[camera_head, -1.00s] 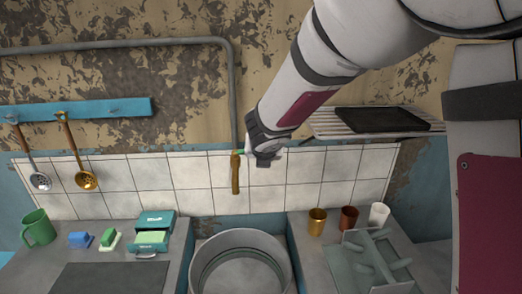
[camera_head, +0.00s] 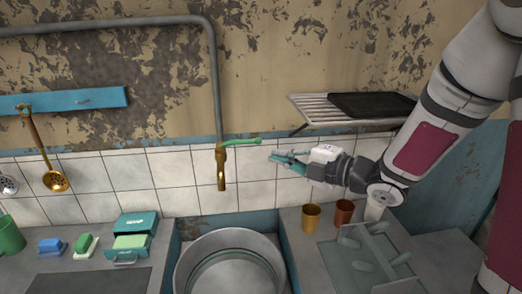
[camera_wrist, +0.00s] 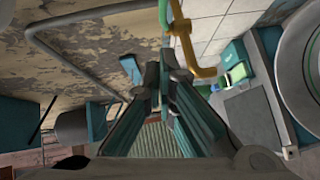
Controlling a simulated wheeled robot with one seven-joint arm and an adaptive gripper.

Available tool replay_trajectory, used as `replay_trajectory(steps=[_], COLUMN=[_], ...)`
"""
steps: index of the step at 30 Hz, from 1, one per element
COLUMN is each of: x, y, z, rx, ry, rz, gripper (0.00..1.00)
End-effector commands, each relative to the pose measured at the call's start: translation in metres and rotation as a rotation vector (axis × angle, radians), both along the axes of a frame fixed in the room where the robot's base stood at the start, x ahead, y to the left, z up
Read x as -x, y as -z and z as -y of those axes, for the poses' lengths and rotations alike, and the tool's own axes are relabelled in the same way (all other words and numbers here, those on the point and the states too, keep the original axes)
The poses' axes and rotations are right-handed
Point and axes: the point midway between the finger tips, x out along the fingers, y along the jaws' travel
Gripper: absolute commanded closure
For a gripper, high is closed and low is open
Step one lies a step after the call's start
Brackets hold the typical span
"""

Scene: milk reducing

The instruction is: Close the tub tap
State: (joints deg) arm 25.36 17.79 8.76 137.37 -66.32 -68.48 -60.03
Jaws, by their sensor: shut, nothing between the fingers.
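The tub tap is a brass spout (camera_head: 221,168) hanging from the grey wall pipe, with a green lever handle (camera_head: 241,142) pointing right. In the wrist view the green handle (camera_wrist: 163,14) and the brass pipe (camera_wrist: 188,48) show at the top, beyond the fingers. My gripper (camera_head: 273,158) is to the right of the handle's end and a little lower in the head view, apart from it. Its teal fingers are shut and empty. The round metal tub (camera_head: 186,262) stands below the spout. I see no water stream under the spout.
A wall rack (camera_head: 305,106) with a black tray is above my gripper. Several cups, including a gold one (camera_head: 311,217), and a dish rack (camera_head: 345,262) stand on the right counter. A soap box (camera_head: 138,223) and sponges are at left. Ladles hang on the left wall.

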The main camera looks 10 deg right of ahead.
Motion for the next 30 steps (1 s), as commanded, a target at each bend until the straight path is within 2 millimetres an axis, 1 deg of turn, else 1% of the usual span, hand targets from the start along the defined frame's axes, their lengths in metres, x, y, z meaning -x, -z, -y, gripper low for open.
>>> replay_trajectory(steps=[5,16,21,24,30], x=[-0.017,-0.068,-0.093,-0.102,-0.108], y=[0.003,0.013,0.018,0.02,0.021], z=[-0.018,-0.067,-0.065,-0.065,-0.064], rx=[0.0,0.003,0.003,0.003,0.004], ry=[-0.005,-0.006,-0.002,-0.002,-0.002], rz=[-0.001,-0.002,-0.001,-0.001,0.0], gripper=[1.0,1.0,1.0,1.0,1.0])
